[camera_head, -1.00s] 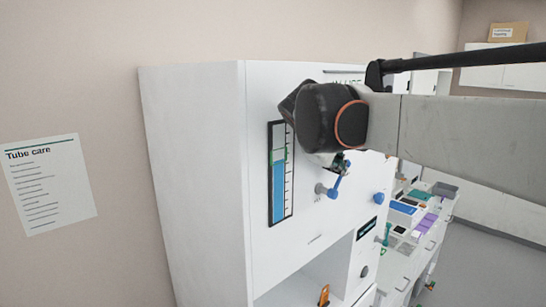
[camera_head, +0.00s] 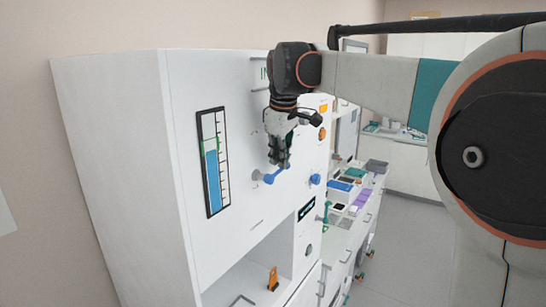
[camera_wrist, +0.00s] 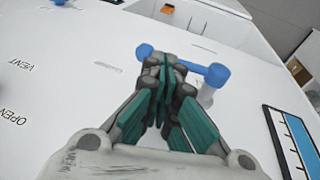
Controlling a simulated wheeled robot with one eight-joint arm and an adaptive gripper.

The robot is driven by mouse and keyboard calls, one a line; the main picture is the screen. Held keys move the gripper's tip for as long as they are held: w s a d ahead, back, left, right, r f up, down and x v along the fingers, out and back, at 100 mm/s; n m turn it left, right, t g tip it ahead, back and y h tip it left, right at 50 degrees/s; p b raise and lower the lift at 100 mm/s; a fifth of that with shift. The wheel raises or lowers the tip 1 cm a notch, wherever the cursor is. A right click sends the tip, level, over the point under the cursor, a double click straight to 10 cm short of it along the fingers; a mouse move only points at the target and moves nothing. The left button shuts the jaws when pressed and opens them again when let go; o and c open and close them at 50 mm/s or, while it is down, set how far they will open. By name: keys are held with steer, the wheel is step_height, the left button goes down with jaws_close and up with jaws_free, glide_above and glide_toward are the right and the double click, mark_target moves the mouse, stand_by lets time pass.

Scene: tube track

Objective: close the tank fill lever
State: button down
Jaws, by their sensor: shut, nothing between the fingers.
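The blue lever (camera_head: 269,179) sits on the front of the white cabinet, right of the gauge, on a grey pivot. In the wrist view the blue lever (camera_wrist: 215,74) runs across behind my fingertips, its rounded end showing to their left. My gripper (camera_head: 280,164) points down at the lever with its fingers together and nothing between them. It also shows in the wrist view (camera_wrist: 164,68). The fingertips overlap the middle of the lever; I cannot tell whether they touch it. The level gauge (camera_head: 213,165) shows blue fill up to about its green band.
A blue knob (camera_head: 315,180) is to the right on the same panel. Below is an open recess with an orange item (camera_head: 272,279). A bench with boxes (camera_head: 342,190) runs along the right. VENT and OPEN labels show in the wrist view.

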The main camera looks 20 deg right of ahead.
steer(key=shift+w+d+f, duration=0.2)
steer(key=shift+f, duration=0.05)
steer(key=shift+r, duration=0.1)
stand_by(0.5)
steer(key=shift+r, duration=0.3)
steer(key=w+d+v, duration=0.1)
steer(key=d+v, duration=0.1)
steer(key=v, duration=1.1)
steer(key=shift+w+d+r, duration=0.2)
steer(key=shift+w+r, duration=0.05)
